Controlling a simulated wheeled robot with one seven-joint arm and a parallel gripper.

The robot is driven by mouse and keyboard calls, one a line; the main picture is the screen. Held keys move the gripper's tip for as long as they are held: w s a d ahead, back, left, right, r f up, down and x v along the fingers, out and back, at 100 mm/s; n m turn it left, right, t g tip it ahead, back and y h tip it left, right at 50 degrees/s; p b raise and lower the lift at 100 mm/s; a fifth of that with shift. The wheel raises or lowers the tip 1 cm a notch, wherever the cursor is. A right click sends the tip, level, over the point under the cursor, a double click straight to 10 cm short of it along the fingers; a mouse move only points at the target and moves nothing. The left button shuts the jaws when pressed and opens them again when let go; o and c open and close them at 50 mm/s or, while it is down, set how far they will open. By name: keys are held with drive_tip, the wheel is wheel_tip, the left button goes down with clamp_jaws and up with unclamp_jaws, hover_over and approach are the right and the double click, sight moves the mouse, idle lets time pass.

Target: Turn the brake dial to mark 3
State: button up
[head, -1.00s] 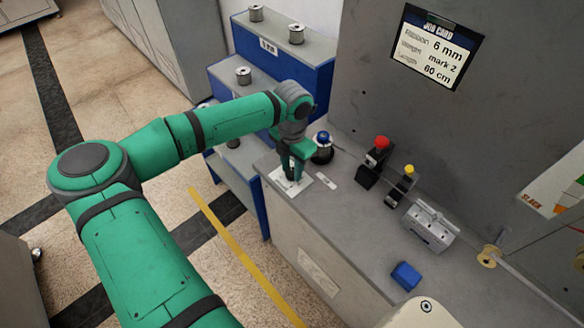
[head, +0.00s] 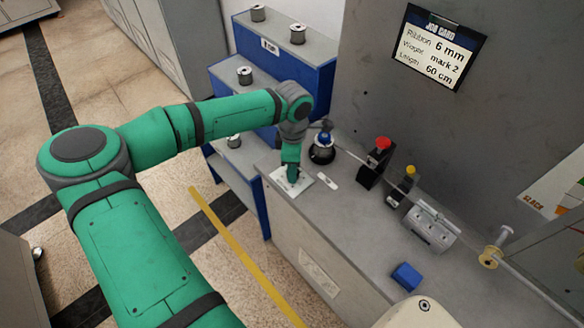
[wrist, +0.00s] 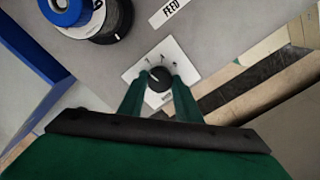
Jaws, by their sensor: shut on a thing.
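The brake dial (wrist: 158,82) is a dark round knob with a light pointer line, on a white plate (wrist: 133,74) with small marks. In the wrist view my gripper (wrist: 158,88) has its two green fingers on either side of the knob, shut on it. The pointer slants toward the upper left; the marks are too small to read surely. In the head view the white plate (head: 304,186) lies at the bench's left end, and my gripper (head: 291,180) comes down on it, hiding the knob.
A spool with a blue top (head: 322,148) stands close behind the dial; a FEED label (wrist: 168,11) is near. Red-topped (head: 375,160) and yellow-topped (head: 405,185) devices and a blue block (head: 406,276) are farther right. A job card (head: 440,46) reads "mark 2".

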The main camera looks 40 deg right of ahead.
drive_tip(key=shift+w+a+m, duration=0.1)
drive_tip(key=shift+w+m, duration=0.05)
drive_tip(key=shift+m, duration=0.75)
drive_tip(key=shift+s, duration=0.2)
drive_tip(key=o, duration=1.1)
drive_tip(key=shift+c, duration=0.2)
wheel_tip(320, 180, up, 11)
drive_tip(key=shift+f, duration=0.1)
